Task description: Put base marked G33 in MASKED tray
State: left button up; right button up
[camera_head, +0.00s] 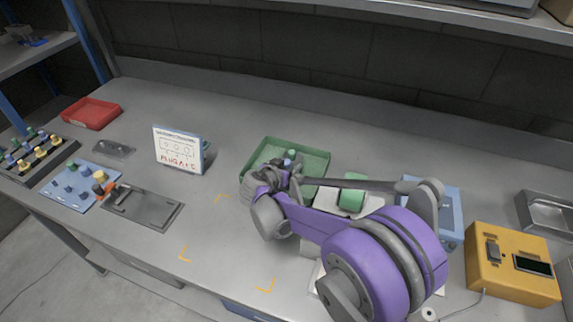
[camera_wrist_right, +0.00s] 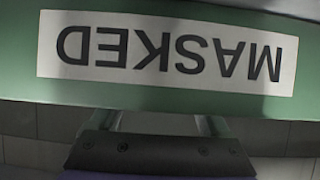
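The green tray (camera_head: 318,160) stands at the middle back of the table. Its white label with the word MASKED (camera_wrist_right: 168,52) shows upside down and very close in the right wrist view. My right gripper (camera_head: 288,172) is at the tray's near left part, and my purple arm comes in from the right. No marking G33 is readable. My left gripper is not in view.
A board with red letters (camera_head: 178,149) stands left of the tray. A blue plate with pegs (camera_head: 82,186), a grey fixture (camera_head: 145,208) and a red tray (camera_head: 91,113) lie at left.

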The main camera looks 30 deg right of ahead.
jog(key=o, duration=0.3)
jog(key=shift+r, duration=0.25)
jog(key=p+v, duration=0.1)
jog(key=v, duration=1.1)
jog(key=shift+f, duration=0.1)
jog(key=shift+s+a+f, duration=0.1)
jog(key=shift+a, duration=0.05)
